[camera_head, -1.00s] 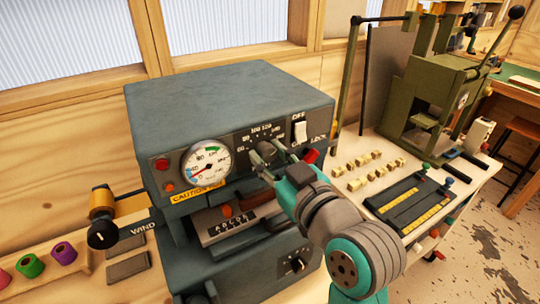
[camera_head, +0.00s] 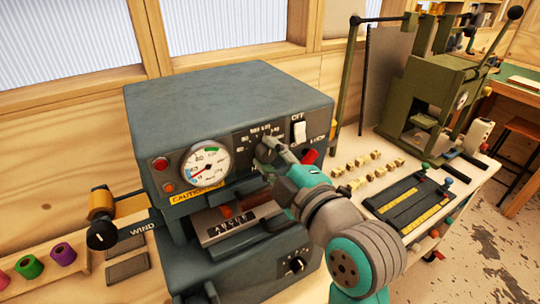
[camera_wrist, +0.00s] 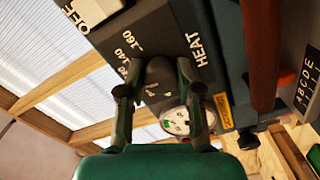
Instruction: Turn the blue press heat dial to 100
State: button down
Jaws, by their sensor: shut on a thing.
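The blue-grey press (camera_head: 225,95) stands on the bench in the head view, with its front panel facing me. The heat dial (camera_wrist: 160,73) is a dark knob between my fingertips in the wrist view, beside the white word HEAT and scale numbers including 160 and 140. In the head view my gripper (camera_head: 266,150) is at the panel below the number scale and covers most of the dial. My gripper (camera_wrist: 160,90) is shut on the dial, one finger on each side. The dial's pointer is not clear, so I cannot tell its setting.
A round gauge (camera_head: 206,164) is left of my gripper on the panel. A white OFF switch (camera_head: 299,132) and a red part (camera_head: 310,156) sit close on the right. A lower dark knob (camera_head: 297,265) is below. A green machine (camera_head: 430,95) stands farther right.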

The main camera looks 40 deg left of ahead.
jog(key=n, duration=0.4)
jog(key=shift+n, duration=0.4)
dwell(0.4)
jog(key=c, duration=0.8)
grip_release()
jog(key=shift+o, duration=0.2)
jog(key=v, duration=1.2)
jog(key=shift+f, duration=0.1)
